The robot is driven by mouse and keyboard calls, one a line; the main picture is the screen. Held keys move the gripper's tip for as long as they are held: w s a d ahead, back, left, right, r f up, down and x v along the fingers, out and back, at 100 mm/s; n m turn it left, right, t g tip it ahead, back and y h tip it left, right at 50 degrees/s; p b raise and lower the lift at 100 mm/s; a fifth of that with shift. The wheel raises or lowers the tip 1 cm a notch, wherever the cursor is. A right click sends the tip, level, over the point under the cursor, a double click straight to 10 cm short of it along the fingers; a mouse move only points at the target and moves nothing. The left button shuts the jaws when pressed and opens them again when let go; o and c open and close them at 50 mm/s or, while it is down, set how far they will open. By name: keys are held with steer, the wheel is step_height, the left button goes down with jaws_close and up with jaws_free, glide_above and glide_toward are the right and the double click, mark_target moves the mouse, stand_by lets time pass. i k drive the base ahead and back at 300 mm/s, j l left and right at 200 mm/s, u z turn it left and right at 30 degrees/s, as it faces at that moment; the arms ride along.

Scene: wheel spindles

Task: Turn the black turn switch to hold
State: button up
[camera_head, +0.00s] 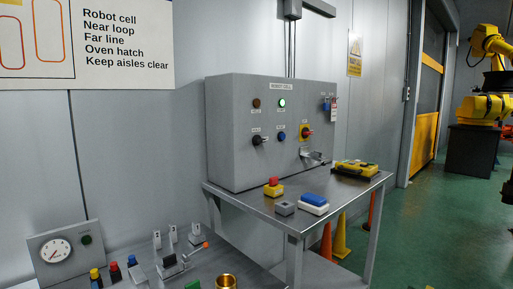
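The black turn switch (258,140) is on the front of the grey robot cell panel (228,152), at the left of its lower row. A small label sits above the switch, too small to read. The black handle appears to point to the right, but its exact setting cannot be told. My gripper is not in view.
The panel stands on a grey metal table (250,199) carrying a red-topped yellow button box (273,188), a blue-topped box (314,203) and a yellow pendant (355,168). A lower bench with a dial gauge (55,250) and levers is at front left.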

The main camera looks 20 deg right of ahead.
mark_target(256, 139)
steer(key=i+j+z, duration=0.1)
steer(key=i+z, duration=0.15)
steer(key=i, duration=0.25)
steer(key=i+l, duration=0.1)
steer(key=l, duration=0.25)
steer(key=i+l, duration=0.15)
steer(key=l, duration=0.25)
steer(key=i+l+z, duration=0.1)
steer(key=l, duration=0.25)
steer(key=i+l, duration=0.15)
steer(key=l, duration=0.25)
